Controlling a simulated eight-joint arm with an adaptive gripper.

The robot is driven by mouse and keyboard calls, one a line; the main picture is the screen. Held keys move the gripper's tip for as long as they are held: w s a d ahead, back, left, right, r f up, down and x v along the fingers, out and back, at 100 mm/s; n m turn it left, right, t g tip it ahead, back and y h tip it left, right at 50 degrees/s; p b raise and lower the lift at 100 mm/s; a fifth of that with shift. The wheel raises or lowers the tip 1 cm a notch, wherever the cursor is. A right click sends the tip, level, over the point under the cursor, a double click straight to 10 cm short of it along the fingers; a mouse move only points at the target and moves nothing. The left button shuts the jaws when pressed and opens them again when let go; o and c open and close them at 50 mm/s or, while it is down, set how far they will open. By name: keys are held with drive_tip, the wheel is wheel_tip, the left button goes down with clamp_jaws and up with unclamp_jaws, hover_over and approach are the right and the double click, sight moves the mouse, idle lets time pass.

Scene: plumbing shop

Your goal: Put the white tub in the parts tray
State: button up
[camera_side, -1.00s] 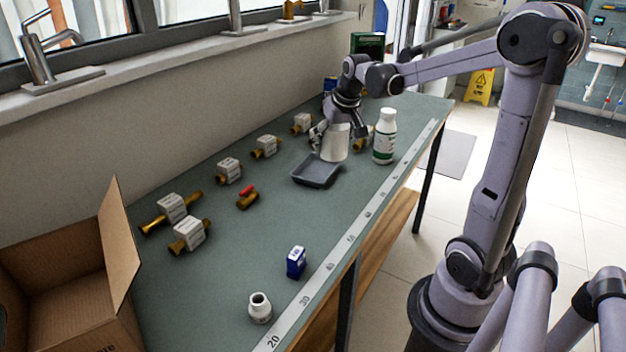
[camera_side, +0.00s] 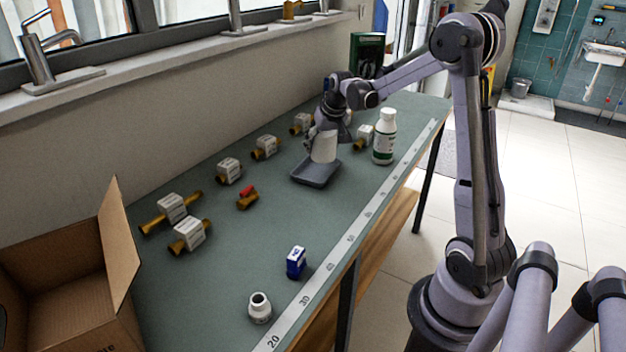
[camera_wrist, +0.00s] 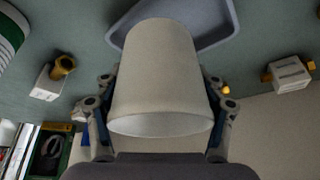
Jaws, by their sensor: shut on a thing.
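The white tub (camera_side: 324,147) is a tapered, pale container held in my gripper (camera_side: 322,130). In the side view it appears over the back part of the dark grey parts tray (camera_side: 316,178); whether it touches the tray cannot be told. In the wrist view the tub (camera_wrist: 165,75) fills the middle between the two fingers of my gripper (camera_wrist: 160,120), which are shut on its sides. The tray (camera_wrist: 222,22) shows at the top of the wrist view, partly hidden behind the tub.
A white bottle with a green label (camera_side: 384,137) stands right of the tray. Brass valves with tags (camera_side: 264,147) line the wall side. A red-handled valve (camera_side: 247,198), a blue box (camera_side: 296,262) and a white fitting (camera_side: 260,307) are nearer. An open cardboard box (camera_side: 75,290) is at front left.

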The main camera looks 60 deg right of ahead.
drive_tip(key=shift+w+a+f, duration=0.25)
drive_tip(key=shift+w+f, duration=0.15)
drive_tip(key=shift+w, duration=0.05)
drive_tip(key=shift+w+a+f, duration=0.2)
drive_tip(key=shift+w+f, duration=0.15)
drive_tip(key=shift+w, duration=0.1)
drive_tip(key=shift+f, duration=1.9)
drive_tip(key=o, duration=1.4)
drive_tip(key=shift+f, duration=0.1)
